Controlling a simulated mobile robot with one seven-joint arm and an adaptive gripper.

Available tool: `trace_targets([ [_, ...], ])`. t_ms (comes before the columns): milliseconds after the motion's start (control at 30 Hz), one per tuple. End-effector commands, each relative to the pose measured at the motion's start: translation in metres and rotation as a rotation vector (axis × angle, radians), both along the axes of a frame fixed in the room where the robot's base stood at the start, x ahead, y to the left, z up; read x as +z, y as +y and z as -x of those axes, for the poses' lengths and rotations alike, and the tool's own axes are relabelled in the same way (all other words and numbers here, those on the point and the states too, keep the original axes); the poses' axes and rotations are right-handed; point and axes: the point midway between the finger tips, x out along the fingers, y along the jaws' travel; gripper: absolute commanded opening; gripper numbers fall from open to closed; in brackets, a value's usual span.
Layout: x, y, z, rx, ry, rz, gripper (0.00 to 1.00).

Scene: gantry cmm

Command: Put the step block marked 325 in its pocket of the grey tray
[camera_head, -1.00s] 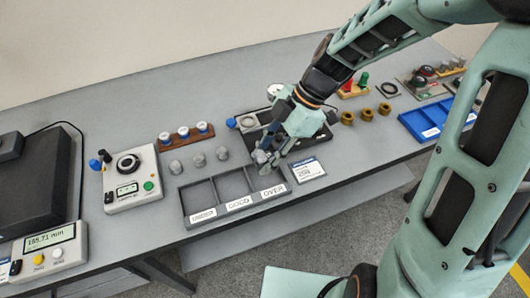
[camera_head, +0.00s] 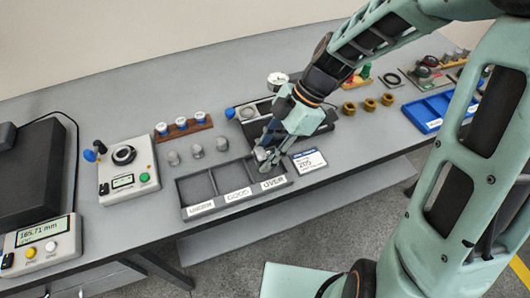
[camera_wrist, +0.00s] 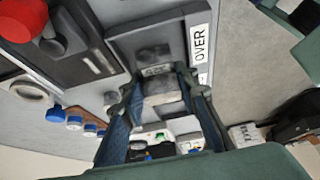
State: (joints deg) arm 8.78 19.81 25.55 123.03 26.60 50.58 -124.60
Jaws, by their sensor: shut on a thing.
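My gripper (camera_head: 264,153) is shut on a small grey metal step block (camera_head: 261,155). The block also shows between the blue fingers of my gripper (camera_wrist: 160,80) in the wrist view (camera_wrist: 163,92). Its dark marking there is too small and blurred to read. The grey tray (camera_head: 215,207) has three pockets, labelled UNDER, GOOD and OVER from left to right. My gripper is at the OVER pocket, near its back right. The wrist view shows that pocket's floor (camera_wrist: 140,42) beside the OVER label. I cannot tell whether the block touches the tray.
Several grey cylinders (camera_head: 196,151) stand behind the tray. A dark fixture with a dial (camera_head: 278,80) is behind my gripper. A gauge box (camera_head: 127,180) stands left; a blue tray (camera_head: 428,113) lies right.

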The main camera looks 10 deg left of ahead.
Motion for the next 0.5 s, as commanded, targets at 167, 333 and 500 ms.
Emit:
trace_targets([
  [167,-0.0023,0.0001,-0.0001,0.000,0.000,0.000,0.00],
  [333,-0.0044,0.0000,-0.0001,0.000,0.000,0.000,0.00],
  [500,-0.0064,0.0001,-0.0001,0.000,0.000,0.000,0.00],
])
